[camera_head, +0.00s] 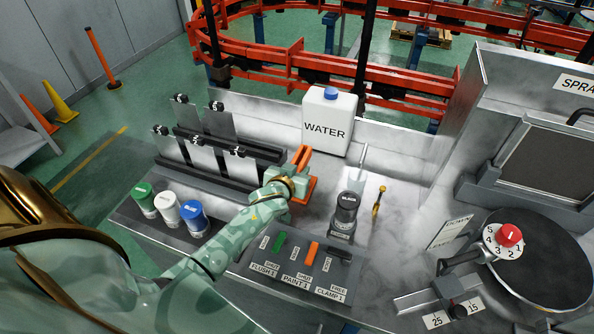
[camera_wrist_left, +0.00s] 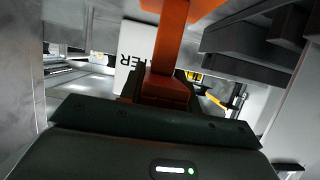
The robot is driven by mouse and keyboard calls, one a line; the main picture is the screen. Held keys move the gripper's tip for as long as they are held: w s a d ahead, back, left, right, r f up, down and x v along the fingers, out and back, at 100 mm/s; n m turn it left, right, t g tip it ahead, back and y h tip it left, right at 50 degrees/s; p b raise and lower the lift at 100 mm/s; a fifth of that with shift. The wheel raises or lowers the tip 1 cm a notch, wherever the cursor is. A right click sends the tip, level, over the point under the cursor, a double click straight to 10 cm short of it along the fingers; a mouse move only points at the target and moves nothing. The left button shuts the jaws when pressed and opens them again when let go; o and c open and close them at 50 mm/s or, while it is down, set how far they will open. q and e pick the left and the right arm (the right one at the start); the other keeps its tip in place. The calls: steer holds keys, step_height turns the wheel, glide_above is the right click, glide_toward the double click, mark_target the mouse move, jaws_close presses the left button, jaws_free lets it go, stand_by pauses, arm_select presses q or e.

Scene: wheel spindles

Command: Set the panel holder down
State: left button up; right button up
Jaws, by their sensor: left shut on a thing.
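The panel holder (camera_head: 301,157) is orange, and I take it to be the piece in my left gripper (camera_head: 292,182). Its upper part sticks up above the jaws, and more orange shows just right of and below them in the head view. In the left wrist view the orange holder (camera_wrist_left: 170,45) rises from between the jaws of the same gripper (camera_wrist_left: 165,100), which are shut on it. The middle of the holder is hidden by the gripper. I cannot tell whether its lower end touches the bench. My right gripper is not in view.
Dark racks (camera_head: 235,148) with numbered grey panels stand left of the gripper. A white water jug (camera_head: 329,125) is behind it. A black-capped jar (camera_head: 345,212) stands to the right, a switch box (camera_head: 298,268) in front.

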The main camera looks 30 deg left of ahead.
arm_select(q)
steer(key=shift+f, duration=0.1)
steer(key=o, duration=1)
steer(key=shift+o, duration=0.8)
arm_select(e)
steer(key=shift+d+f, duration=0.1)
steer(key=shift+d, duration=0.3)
arm_select(q)
steer(key=shift+s+d+r, duration=0.1)
steer(key=shift+s+r, duration=0.15)
steer(key=shift+r, duration=0.05)
steer(key=p+v, duration=0.2)
steer(key=v, duration=0.9)
steer(key=shift+s+p, duration=0.25)
steer(key=shift+p, duration=0.15)
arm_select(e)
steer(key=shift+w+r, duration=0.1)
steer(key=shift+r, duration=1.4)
